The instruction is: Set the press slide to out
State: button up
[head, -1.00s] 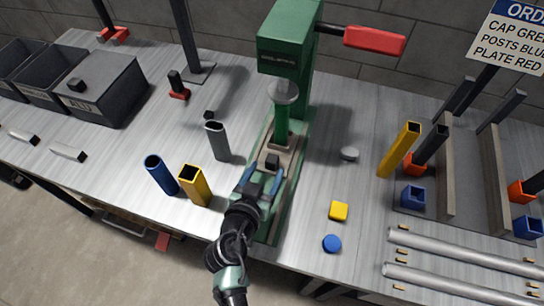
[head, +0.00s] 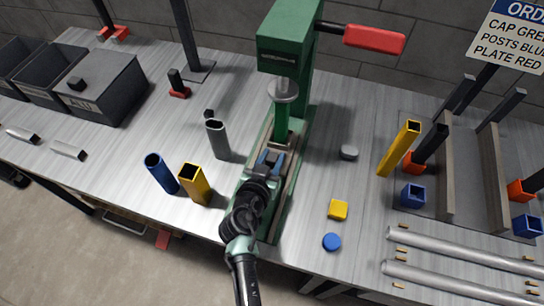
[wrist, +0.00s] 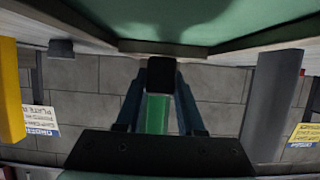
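The green press (head: 285,50) stands at the middle of the bench, with its ram above a long green base. The press slide, a pale plate with a small black knob, lies low on this base; my gripper covers much of it in the head view. My gripper (head: 270,160) reaches in from the front, its two blue fingers at the knob. In the wrist view the black knob (wrist: 161,74) sits between the fingertips (wrist: 161,82), which appear to touch both its sides. The gripper looks shut on it.
Grey (head: 217,140), yellow (head: 195,185) and blue (head: 161,174) tubes stand left of the press. A yellow cap (head: 338,210), a blue cap (head: 332,242) and a grey cap (head: 349,152) lie to its right. The press's red handle (head: 374,39) sticks out above.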

grip_shut()
dwell(1.0)
